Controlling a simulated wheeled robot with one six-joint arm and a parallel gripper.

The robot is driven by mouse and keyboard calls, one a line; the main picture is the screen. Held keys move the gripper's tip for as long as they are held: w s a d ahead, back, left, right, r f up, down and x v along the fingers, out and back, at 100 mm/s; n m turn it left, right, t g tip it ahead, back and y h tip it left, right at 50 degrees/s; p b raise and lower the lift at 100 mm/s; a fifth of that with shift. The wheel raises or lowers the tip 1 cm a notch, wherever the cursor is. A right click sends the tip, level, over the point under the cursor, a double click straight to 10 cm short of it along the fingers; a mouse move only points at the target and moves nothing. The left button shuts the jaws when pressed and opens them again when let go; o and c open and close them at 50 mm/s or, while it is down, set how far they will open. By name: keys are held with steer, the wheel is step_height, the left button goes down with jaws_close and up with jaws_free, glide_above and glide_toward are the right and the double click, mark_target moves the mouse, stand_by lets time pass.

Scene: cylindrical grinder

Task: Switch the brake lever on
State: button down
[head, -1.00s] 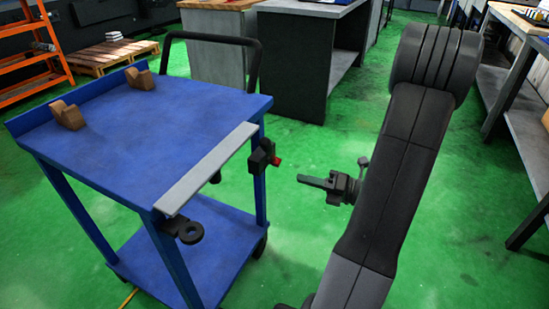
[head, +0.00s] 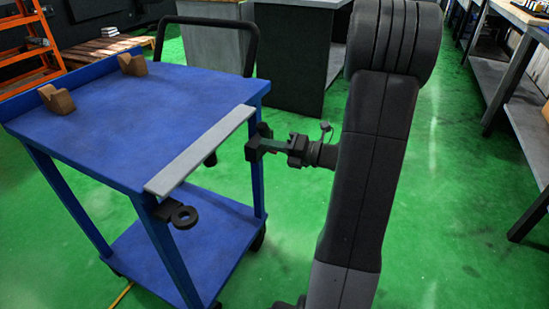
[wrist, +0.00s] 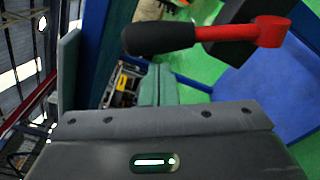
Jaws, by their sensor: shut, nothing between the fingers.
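The brake lever (wrist: 225,33) is a red arm with a black grip (wrist: 158,38) at its left end and a round red hub at its right, across the top of the wrist view. My gripper (head: 266,146) is shut and empty, beside the cart's right edge, close to the dark lever fitting. In the head view my fingers cover much of that fitting, and the red part is hidden. In the wrist view my closed fingers (wrist: 157,86) show just below the grip. I cannot tell whether they touch it.
The blue cart (head: 150,100) carries two brown V-blocks (head: 57,100) at its left. A grey strip (head: 200,152) lines its right edge, with a black ring bracket (head: 183,216) below the front corner. Dark cabinets stand behind.

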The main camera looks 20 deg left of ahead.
steer(key=shift+w+r, duration=0.15)
steer(key=shift+w, duration=0.1)
steer(key=shift+r+p, duration=0.1)
steer(key=shift+p, duration=0.2)
steer(key=shift+w+r+m+p, duration=0.2)
steer(key=shift+m+p, duration=0.1)
steer(key=shift+p, duration=0.35)
